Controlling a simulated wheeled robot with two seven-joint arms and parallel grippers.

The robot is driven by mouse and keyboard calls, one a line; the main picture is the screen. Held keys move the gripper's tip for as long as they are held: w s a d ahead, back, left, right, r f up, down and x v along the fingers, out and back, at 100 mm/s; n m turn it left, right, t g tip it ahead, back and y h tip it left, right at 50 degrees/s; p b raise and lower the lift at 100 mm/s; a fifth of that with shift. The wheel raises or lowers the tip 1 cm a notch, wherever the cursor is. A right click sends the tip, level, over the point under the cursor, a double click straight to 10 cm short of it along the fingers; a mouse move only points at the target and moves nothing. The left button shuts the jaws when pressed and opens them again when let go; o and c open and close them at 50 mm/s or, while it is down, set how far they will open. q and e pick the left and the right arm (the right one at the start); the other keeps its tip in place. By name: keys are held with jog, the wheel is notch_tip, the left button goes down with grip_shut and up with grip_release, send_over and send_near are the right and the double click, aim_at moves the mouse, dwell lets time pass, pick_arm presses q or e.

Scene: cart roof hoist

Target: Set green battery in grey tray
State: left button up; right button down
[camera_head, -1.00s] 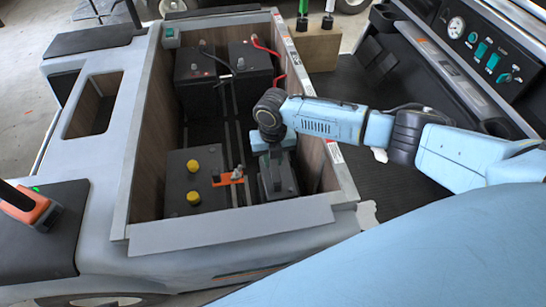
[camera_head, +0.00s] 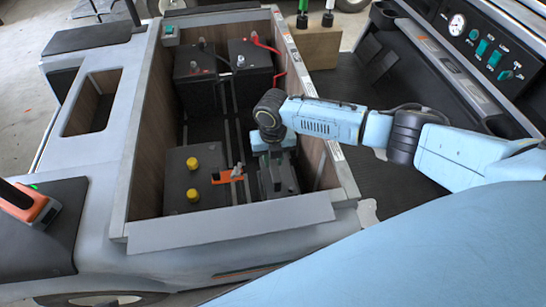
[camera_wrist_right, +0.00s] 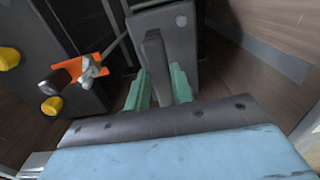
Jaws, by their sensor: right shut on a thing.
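My right gripper (camera_head: 270,143) reaches down into the open battery bay. In the right wrist view its two green fingers (camera_wrist_right: 160,88) are closed on the upright grip of a dark grey-green battery (camera_wrist_right: 178,30). In the head view this battery (camera_head: 284,182) sits low in the bay's front right corner, partly hidden by my gripper. It looks upright. I cannot tell whether it touches the floor. The grey tray cannot be clearly made out. My left gripper is not in view.
A black battery with yellow caps (camera_head: 197,165) stands close to the left, with an orange-handled clamp or connector (camera_head: 228,175) between. Two black batteries with cables stand at the back (camera_head: 250,78). The bay's walls (camera_head: 146,150) enclose everything closely.

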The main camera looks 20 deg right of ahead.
jog(key=shift+w+f+b, duration=0.1)
jog(key=shift+f+b, duration=0.35)
jog(key=shift+f, duration=0.3)
jog(key=c, duration=1.1)
grip_release()
jog(key=shift+c, duration=0.2)
jog(key=shift+o, duration=0.7)
jog(key=shift+s+f, duration=0.2)
jog(key=shift+r, duration=0.1)
